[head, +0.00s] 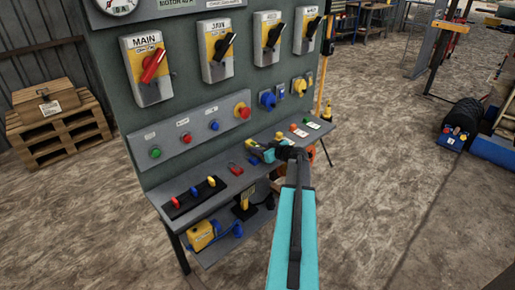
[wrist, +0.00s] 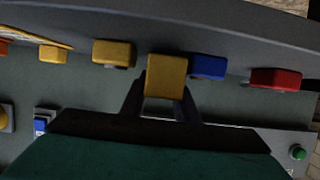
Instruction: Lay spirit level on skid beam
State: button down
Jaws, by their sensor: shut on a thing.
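My gripper (head: 272,152) is over the shelf in front of the control panel in the head view. In the wrist view my gripper (wrist: 164,98) has its two fingers on either side of a yellow block-like thing (wrist: 166,74) and is shut on it. It looks like the spirit level seen end-on, but its full length does not show. Small yellow parts show at my gripper in the head view too. I cannot make out the skid beam in either view.
The grey panel (head: 110,60) carries switches and buttons; its shelf (head: 232,192) holds a black rack (head: 178,206) and a red padlock (head: 236,169). A yellow case (head: 203,234) stands on the lower shelf. A pallet stack (head: 60,135) is at left.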

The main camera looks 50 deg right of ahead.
jog(key=shift+f, duration=0.3)
jog(key=shift+f+b, duration=0.2)
jog(key=shift+b, duration=0.15)
jog(key=c, duration=1.4)
grip_release()
jog(key=shift+o, duration=0.2)
jog(key=shift+r+p, duration=0.3)
jog(key=shift+p, duration=0.2)
jog(key=b+v, duration=0.2)
jog(key=v, duration=1)
jog(key=shift+b, duration=0.35)
jog(key=shift+f, duration=0.1)
jog(key=c, duration=0.4)
jog(key=shift+o, duration=0.2)
jog(key=shift+f+b, duration=0.15)
jog(key=shift+b, duration=0.5)
